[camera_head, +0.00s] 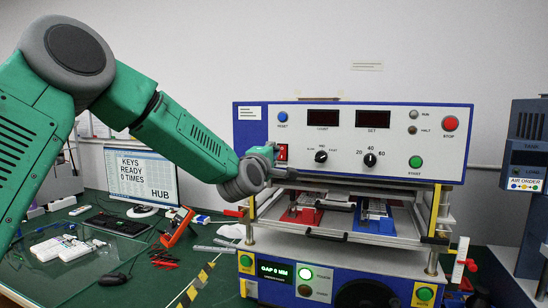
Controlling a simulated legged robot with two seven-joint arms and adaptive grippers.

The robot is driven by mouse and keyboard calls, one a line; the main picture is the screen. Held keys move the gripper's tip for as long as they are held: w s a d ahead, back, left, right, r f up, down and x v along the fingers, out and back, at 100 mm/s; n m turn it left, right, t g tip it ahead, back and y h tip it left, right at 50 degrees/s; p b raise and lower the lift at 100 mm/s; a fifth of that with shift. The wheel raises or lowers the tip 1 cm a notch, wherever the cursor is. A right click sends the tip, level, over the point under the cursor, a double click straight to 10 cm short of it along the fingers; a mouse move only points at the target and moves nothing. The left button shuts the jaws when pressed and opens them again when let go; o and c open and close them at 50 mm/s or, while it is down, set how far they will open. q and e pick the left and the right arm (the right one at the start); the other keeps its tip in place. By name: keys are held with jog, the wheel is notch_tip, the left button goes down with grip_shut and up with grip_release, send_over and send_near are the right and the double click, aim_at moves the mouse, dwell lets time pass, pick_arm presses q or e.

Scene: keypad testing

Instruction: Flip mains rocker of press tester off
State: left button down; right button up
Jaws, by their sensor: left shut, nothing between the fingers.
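The press tester (460,144) is a blue-framed machine with a white front panel at the centre right. Its mains rocker (283,152) is a small red switch on the left of the panel, below a blue RESET button (282,116). My left arm reaches in from the left. My left gripper (273,151) is shut and empty, right beside the rocker's left edge. I cannot tell whether it touches the rocker, or which way the rocker is tipped. My right gripper is not in view.
The panel also carries two dark displays, knobs, a green START button (415,162) and a red STOP button (450,123). Below are red and blue fixtures. A monitor (143,176) and small tools lie on the green bench at left. A blue-grey unit (526,150) stands at right.

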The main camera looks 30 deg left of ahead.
pick_arm(q)
jog(key=s+d+r+b, duration=0.1)
jog(key=s+d+b, duration=0.1)
jog(key=s, duration=0.7)
jog(key=shift+s+d, duration=0.25)
jog(key=shift+s, duration=0.1)
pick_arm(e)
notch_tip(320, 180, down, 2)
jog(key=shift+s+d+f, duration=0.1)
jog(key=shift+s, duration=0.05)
pick_arm(q)
jog(key=shift+s+r, duration=0.15)
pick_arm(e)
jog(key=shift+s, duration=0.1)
